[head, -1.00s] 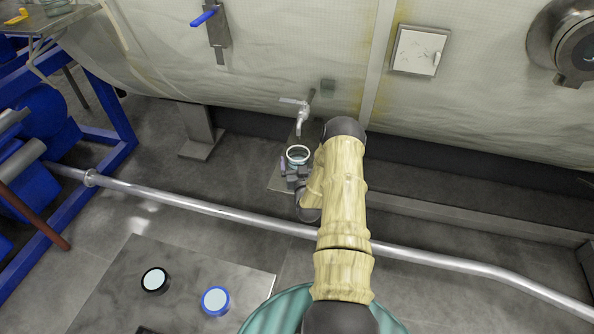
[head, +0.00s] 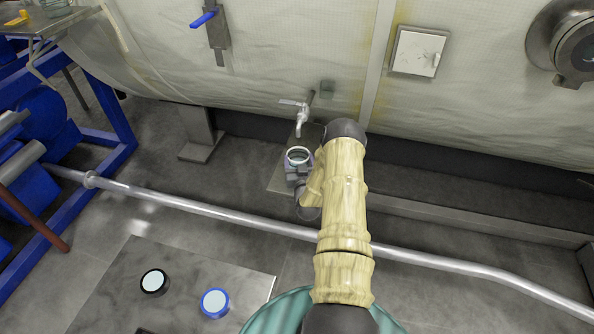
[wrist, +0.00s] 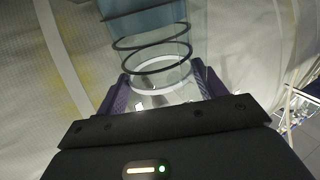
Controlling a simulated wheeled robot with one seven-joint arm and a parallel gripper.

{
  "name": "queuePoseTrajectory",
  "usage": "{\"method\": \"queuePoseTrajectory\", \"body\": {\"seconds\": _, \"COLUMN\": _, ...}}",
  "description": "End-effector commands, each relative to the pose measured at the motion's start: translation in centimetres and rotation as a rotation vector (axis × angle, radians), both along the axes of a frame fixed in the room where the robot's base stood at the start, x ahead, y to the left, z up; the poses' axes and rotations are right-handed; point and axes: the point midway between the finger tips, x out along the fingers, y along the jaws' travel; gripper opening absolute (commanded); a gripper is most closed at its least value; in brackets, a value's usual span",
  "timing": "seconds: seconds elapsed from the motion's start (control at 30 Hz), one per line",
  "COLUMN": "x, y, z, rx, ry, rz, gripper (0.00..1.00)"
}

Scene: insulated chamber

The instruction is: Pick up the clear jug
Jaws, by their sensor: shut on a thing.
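The clear jug (head: 298,155) shows its pale round rim in the head view, just below the metal tap (head: 300,112) on the chamber wall. In the wrist view the jug (wrist: 152,35) is a see-through bluish cylinder with dark rings and a white ring. My gripper (wrist: 162,76) has one purple finger on each side of it and is shut on it. In the head view my gripper (head: 297,174) is at the near side of the jug, and my arm hides part of it. I cannot tell whether the jug's base touches the plate below.
A metal pipe (head: 215,210) crosses the floor in front of the jug. A blue frame (head: 112,120) stands at the left. Two round lidded items, one black-rimmed (head: 154,281) and one blue-rimmed (head: 215,303), sit on a grey surface (head: 105,290) at the lower left.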

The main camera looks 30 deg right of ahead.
Motion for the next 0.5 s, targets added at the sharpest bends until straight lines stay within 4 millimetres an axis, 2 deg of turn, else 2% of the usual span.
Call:
{"method": "queuePoseTrajectory", "body": {"seconds": 0.03, "x": 0.04, "y": 0.11, "z": -0.05, "rx": 0.002, "ry": 0.0, "rz": 0.002, "gripper": 0.21}}
{"method": "queuePoseTrajectory", "body": {"seconds": 0.1, "x": 0.08, "y": 0.1, "z": 0.06, "rx": 0.001, "ry": -0.003, "rz": 0.002, "gripper": 0.1}}
{"method": "queuePoseTrajectory", "body": {"seconds": 0.5, "x": 0.02, "y": 0.04, "z": 0.35, "rx": 0.001, "ry": -0.002, "rz": 0.001, "gripper": 0.1}}
